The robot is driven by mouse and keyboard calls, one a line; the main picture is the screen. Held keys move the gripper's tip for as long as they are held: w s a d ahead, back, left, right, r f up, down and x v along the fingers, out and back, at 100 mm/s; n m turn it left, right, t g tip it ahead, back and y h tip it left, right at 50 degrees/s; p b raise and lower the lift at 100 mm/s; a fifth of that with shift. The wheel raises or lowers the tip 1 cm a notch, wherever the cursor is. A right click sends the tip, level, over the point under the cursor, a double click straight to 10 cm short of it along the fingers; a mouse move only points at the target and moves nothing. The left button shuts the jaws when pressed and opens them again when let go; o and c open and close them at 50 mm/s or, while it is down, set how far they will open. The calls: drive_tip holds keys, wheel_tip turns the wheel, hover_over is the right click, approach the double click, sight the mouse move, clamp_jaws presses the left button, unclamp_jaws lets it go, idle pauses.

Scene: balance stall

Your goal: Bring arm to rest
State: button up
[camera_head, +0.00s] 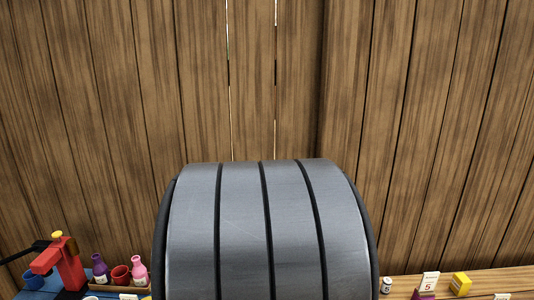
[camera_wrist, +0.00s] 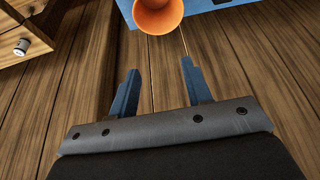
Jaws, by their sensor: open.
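My gripper (camera_wrist: 157,82) shows in the wrist view with its two blue-grey fingers spread apart. Nothing is between the fingers, and brown wooden planks lie behind them. In the head view a large grey, ribbed rounded part of my own arm fills the lower middle and hides what is behind it. The gripper itself does not show in the head view.
An orange cup (camera_wrist: 158,14) is beyond the fingertips, by a blue surface (camera_wrist: 208,16). At left in the head view are a red device (camera_head: 66,266), a pink bottle (camera_head: 139,270) and a purple bottle (camera_head: 100,268). At right are a white block (camera_head: 429,282) and a yellow block (camera_head: 461,283).

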drive_tip(key=shift+w+d+m, duration=0.1)
drive_tip(key=shift+d+m, duration=0.2)
drive_tip(key=shift+d, duration=0.85)
